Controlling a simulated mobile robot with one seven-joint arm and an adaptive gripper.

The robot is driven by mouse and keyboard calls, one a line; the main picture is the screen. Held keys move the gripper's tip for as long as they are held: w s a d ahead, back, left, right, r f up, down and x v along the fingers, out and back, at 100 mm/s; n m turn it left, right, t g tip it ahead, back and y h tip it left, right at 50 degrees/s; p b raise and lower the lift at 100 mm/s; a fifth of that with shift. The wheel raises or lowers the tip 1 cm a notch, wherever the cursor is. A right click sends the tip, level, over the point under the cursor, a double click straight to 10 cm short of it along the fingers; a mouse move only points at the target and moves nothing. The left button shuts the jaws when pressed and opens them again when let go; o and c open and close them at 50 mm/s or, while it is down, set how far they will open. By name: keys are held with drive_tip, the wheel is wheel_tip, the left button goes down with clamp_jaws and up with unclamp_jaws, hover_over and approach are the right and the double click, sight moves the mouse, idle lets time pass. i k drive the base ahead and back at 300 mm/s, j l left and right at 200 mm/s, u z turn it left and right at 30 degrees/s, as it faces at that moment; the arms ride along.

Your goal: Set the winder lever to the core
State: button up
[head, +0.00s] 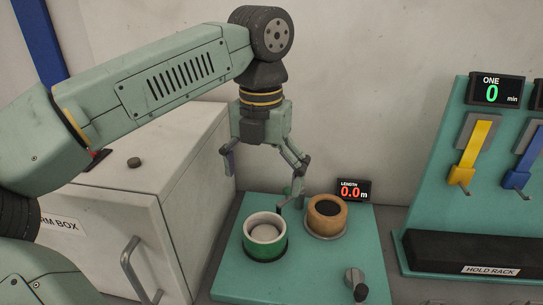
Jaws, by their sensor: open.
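The winder is a teal board (307,280) with two round parts on it. A green ring with a pale inside (264,240) stands at left, and an orange-brown roll with a dark centre (327,215) at right, on a grey disc. A small grey lever (355,283) with a dark tip sits near the board's front right; I cannot tell which setting it points to. A length display (352,191) behind reads 0.0 m. My gripper (263,180) hangs above the board's back edge, open and empty, fingers spread. Its right finger partly hides a small upright part between the two rounds.
A white box (150,165) with a handle (138,270) stands close at the left. At right, a teal stand holds a yellow lever (477,150), a blue lever (525,165) and a dark hold rack (460,255). A wall closes the back. The space above the board's front is clear.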

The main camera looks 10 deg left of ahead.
sight(291, 199)
drive_tip(key=k, duration=1)
